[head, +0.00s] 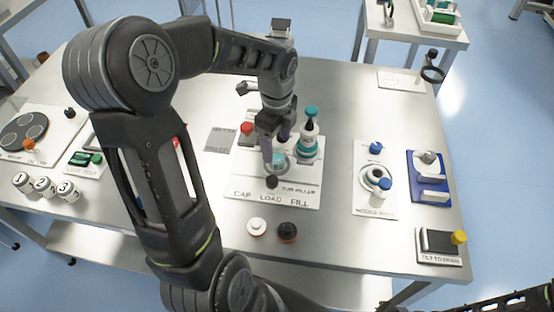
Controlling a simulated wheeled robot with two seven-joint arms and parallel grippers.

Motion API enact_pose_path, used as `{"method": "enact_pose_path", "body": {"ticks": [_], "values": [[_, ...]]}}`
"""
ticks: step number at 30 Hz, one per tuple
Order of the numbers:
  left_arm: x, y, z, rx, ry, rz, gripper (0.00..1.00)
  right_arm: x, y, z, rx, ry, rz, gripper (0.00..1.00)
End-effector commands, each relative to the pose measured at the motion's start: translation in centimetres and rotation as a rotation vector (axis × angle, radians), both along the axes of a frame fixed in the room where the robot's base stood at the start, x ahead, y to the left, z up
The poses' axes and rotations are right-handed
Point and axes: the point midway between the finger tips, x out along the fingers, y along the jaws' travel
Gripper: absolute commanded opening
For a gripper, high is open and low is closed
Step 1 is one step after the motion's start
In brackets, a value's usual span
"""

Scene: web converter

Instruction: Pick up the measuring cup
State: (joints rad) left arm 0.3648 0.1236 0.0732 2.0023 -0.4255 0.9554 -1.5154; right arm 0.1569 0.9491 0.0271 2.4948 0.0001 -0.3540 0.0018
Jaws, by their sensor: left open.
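My left gripper (276,145) points down over the tube filler board (245,193), near the middle of the table. Its fingers are open. A small clear round vessel with a teal tint (278,162), which looks like the measuring cup, stands on the board just below and between the fingertips. The gripper partly hides it, and I cannot tell whether the fingers touch it. My right gripper is not in view; only a dark part of my right arm shows at the lower right corner.
A teal and white bottle with a dark top (309,135) stands close right of the gripper. A red knob (246,128) is to its left. White (257,227) and black (287,232) round pieces lie in front. A blue holder (429,190) stands at the right.

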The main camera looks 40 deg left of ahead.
Motion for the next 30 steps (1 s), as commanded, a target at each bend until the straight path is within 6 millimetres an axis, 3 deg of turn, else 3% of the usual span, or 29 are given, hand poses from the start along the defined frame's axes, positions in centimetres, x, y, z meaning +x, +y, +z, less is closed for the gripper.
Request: {"method": "enact_pose_path", "body": {"ticks": [11,30], "values": [[0.0,-0.2,-4.6,-0.001,0.001,0.001,0.67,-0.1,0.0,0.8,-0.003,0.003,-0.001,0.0],[0.0,-0.2,-4.7,0.0,0.0,0.001,0.64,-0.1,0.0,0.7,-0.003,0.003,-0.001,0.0]]}}
